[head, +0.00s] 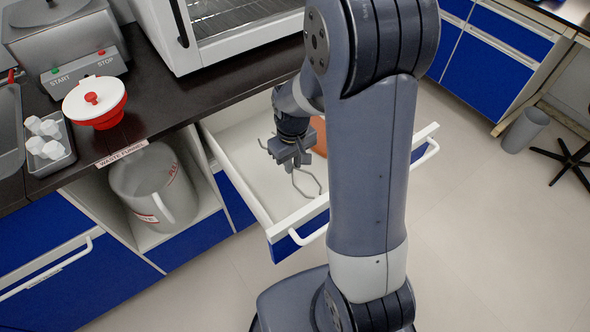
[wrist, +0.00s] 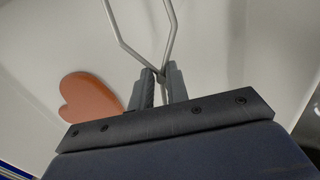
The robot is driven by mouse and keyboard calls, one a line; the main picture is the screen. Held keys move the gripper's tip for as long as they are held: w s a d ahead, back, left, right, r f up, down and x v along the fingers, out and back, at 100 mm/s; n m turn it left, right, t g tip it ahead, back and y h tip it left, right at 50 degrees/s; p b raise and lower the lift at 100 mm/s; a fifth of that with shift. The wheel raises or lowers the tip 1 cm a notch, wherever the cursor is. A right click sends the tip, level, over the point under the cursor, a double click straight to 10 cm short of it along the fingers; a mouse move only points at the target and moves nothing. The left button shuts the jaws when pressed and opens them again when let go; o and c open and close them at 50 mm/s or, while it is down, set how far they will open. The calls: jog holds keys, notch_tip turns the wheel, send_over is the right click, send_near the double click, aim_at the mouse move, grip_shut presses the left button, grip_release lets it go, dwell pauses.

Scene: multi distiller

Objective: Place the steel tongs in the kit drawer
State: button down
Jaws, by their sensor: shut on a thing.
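My gripper (head: 291,163) is inside the outline of the open kit drawer (head: 245,172), which has white walls and a blue front. It is shut on the thin grey steel tongs (head: 308,190). In the wrist view the fingers (wrist: 161,88) pinch the tongs (wrist: 123,40) near where their two arms meet, and the arms spread away from the fingers. I cannot tell whether the tongs touch the drawer floor. My arm hides the drawer's right part in the head view.
An orange heart-shaped thing (wrist: 90,98) lies in the drawer beside the gripper; it is partly hidden in the head view (head: 319,136). A dark counter (head: 165,100) runs above, with a white oven-like box (head: 235,30). A grey waste jug (head: 150,185) stands in the open bay left of the drawer.

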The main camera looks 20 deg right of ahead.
jog(key=shift+f+b, duration=0.35)
jog(key=shift+f, duration=2.2)
jog(key=shift+f, duration=0.1)
jog(key=c, duration=1.4)
grip_release()
notch_tip(320, 180, up, 12)
jog(key=shift+r+p, duration=0.15)
jog(key=shift+p, duration=0.9)
jog(key=shift+a, duration=0.1)
